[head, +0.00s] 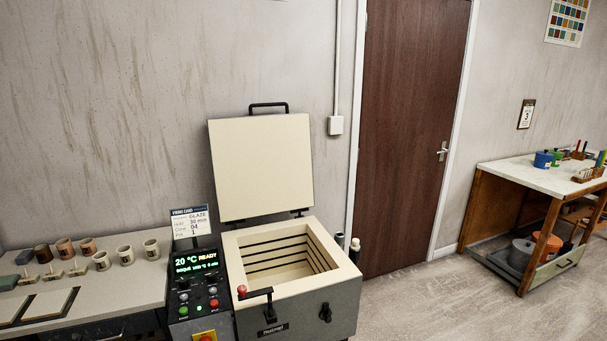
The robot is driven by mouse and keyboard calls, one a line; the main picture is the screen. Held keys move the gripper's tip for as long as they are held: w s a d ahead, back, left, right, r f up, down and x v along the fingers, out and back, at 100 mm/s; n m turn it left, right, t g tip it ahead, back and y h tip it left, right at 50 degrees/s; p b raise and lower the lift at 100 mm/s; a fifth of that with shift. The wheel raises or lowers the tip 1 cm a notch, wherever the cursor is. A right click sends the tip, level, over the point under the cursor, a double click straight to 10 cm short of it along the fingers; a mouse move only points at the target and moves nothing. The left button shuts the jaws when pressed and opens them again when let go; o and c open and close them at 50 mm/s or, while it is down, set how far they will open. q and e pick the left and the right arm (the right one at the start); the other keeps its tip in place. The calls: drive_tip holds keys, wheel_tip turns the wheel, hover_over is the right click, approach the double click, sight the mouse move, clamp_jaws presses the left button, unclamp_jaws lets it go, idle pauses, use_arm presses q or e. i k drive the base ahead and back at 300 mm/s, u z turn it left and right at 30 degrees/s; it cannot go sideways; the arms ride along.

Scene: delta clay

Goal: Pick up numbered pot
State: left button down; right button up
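Several small pots stand in a row on the counter at the left of the head view. Three are cream: one (102,261), one (125,255) and one (152,251). Others are brown, among them a dark one (43,254), a reddish one (65,248) and another (88,246). No number on any pot can be read at this size. Neither of my grippers is in view.
An open kiln (345,297) with raised lid (261,168) and empty-looking chamber stands right of the counter (140,280). Its panel (197,267) reads 20 °C READY. A door (412,140) is behind. A workbench (520,173) stands far right. Floor between is clear.

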sight(101, 260)
drive_tip(key=u, duration=0.25)
drive_tip(key=i, duration=1.55)
drive_tip(key=z, duration=0.05)
